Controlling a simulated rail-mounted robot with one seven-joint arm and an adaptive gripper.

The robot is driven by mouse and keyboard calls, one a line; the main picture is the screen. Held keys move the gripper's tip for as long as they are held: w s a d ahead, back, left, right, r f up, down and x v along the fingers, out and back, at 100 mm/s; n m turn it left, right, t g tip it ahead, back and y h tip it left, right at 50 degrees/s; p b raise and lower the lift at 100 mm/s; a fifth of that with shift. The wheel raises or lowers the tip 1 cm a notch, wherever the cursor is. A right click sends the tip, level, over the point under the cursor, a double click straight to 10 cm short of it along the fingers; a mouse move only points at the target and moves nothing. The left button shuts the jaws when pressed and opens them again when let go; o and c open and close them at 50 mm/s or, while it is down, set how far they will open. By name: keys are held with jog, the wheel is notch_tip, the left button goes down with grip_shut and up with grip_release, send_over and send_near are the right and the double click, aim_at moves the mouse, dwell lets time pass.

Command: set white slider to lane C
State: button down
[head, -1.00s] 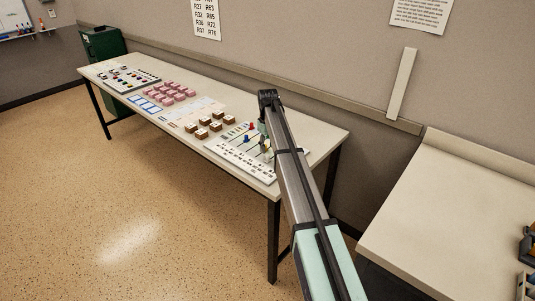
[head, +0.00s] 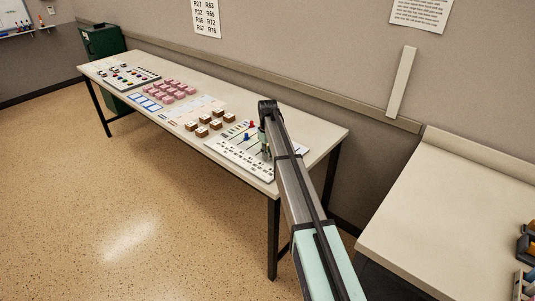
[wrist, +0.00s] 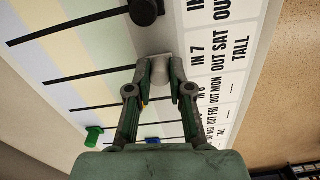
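The slider panel (head: 240,150) lies at the near right end of the long table, with several slots and coloured knobs. My gripper (head: 267,152) is down over its right part. In the wrist view, a pale grey-white knob (wrist: 160,72), seemingly the white slider, sits between my fingertips (wrist: 160,66). The fingers are close on both sides of it; I cannot tell whether they grip it or leave a small gap. A black knob (wrist: 143,12) is above it, and a green knob (wrist: 93,137) and a blue knob (wrist: 152,140) are below. Lane letters are not readable.
Brown blocks (head: 203,131), pink blocks (head: 172,91) and another control panel (head: 132,76) stand farther left on the table (head: 225,86). A wall is behind. A separate counter (head: 455,220) is at the right. Printed labels (wrist: 218,58) run along the panel's edge.

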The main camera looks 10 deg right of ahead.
jog(key=w+d, duration=0.4)
jog(key=d, duration=0.1)
jog(key=w+d, duration=0.2)
jog(key=shift+w+d, duration=0.3)
jog(key=shift+d, duration=0.1)
jog(key=shift+s, duration=0.1)
jog(key=c, duration=1)
grip_release()
jog(key=shift+c, duration=0.2)
notch_tip(320, 180, up, 12)
